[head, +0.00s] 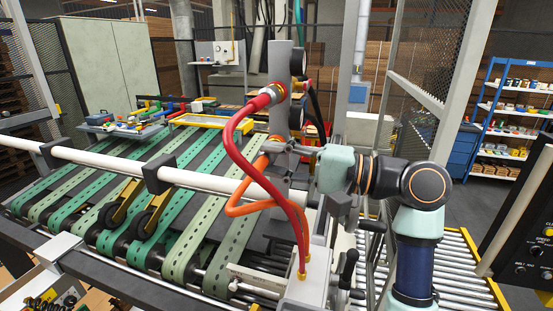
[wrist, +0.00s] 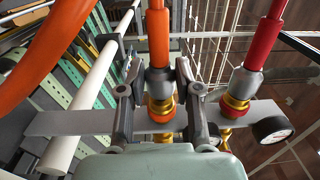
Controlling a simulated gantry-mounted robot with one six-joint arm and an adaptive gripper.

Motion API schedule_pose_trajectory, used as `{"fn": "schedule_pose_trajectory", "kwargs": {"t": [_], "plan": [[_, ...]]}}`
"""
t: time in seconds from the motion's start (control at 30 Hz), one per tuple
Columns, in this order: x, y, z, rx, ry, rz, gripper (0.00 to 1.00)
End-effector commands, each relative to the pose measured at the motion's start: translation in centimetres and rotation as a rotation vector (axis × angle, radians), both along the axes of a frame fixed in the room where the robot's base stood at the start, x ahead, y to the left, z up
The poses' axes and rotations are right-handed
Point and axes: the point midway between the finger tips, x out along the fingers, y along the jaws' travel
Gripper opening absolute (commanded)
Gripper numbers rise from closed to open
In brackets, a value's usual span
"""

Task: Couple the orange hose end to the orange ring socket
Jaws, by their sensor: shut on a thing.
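My gripper (wrist: 160,88) is shut on the grey collar of the orange hose end (wrist: 158,78), with one finger on each side. The orange hose (wrist: 158,35) runs straight away from the collar. The orange ring socket (wrist: 161,112), brass with an orange ring, lies in line with the collar on a grey plate (wrist: 75,122). The collar appears to meet the brass; I cannot tell whether it is fully seated. In the head view my gripper (head: 300,149) is beside the grey post, and the orange hose (head: 235,190) loops left below it.
A red hose (wrist: 264,45) is joined to a neighbouring brass socket (wrist: 237,104) on the right, close to my right finger. A round gauge (wrist: 272,129) sits beyond it. The post (head: 281,60) stands beside the white rail (head: 90,160) and green conveyor belts (head: 205,235).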

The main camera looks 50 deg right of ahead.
Motion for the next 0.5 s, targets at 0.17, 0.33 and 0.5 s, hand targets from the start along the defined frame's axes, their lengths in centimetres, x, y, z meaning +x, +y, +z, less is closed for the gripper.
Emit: {"fn": "schedule_pose_trajectory", "kwargs": {"t": [0.17,0.33,0.5], "plan": [[0.08,-0.2,0.08,0.0,0.0,0.0,0.05],[0.16,-0.38,0.08,0.0,0.0,0.0,0.05],[0.23,-0.54,0.08,0.0,0.0,0.0,0.05]]}}
